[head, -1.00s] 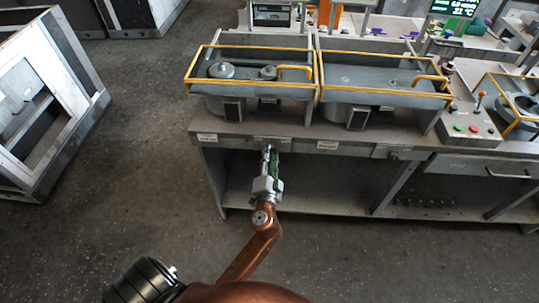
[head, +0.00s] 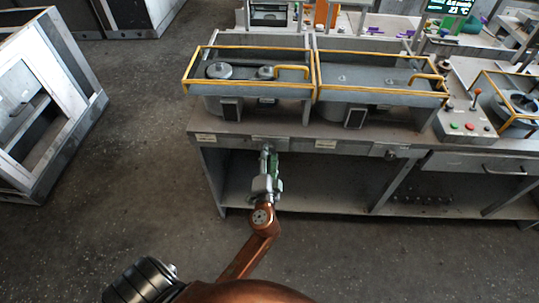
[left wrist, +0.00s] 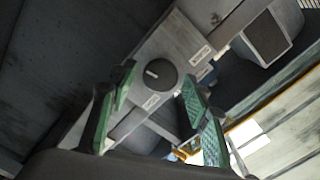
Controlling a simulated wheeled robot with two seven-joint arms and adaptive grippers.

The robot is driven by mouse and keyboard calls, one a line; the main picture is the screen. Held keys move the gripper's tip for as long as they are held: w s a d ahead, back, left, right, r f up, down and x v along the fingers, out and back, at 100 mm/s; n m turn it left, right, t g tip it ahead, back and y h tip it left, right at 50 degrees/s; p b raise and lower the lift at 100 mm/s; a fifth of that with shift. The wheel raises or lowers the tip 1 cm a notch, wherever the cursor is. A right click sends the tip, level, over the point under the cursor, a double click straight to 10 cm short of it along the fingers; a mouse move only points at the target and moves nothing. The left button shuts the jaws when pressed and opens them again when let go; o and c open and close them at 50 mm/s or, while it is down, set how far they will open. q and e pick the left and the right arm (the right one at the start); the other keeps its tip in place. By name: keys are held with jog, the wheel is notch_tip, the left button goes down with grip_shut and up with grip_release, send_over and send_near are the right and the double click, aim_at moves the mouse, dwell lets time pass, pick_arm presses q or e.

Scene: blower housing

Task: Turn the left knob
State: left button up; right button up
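The left knob (left wrist: 160,74) is a round black dial with a short white mark, on a grey panel in the left wrist view. My left gripper (left wrist: 158,86) is open, with its green-padded fingers on either side of the knob in the picture. The gap between fingertips and knob cannot be judged, and no contact shows. In the head view my left gripper (head: 269,160) points at the bench's front edge below the left blower unit, and it hides the left knob there. My right gripper is not in view.
Another knob (head: 390,155) sits farther right on the bench front (head: 345,147). Yellow-railed housings (head: 250,52) stand on top. Open shelf space lies below; a white-framed cabinet (head: 45,100) stands left on clear floor.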

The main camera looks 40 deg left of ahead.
pick_arm(q)
jog(key=shift+s, duration=0.1)
jog(key=shift+s+d+f, duration=0.1)
jog(key=shift+s+d, duration=0.05)
jog(key=shift+s, duration=0.15)
jog(key=v, duration=1.1)
jog(key=shift+d, duration=0.15)
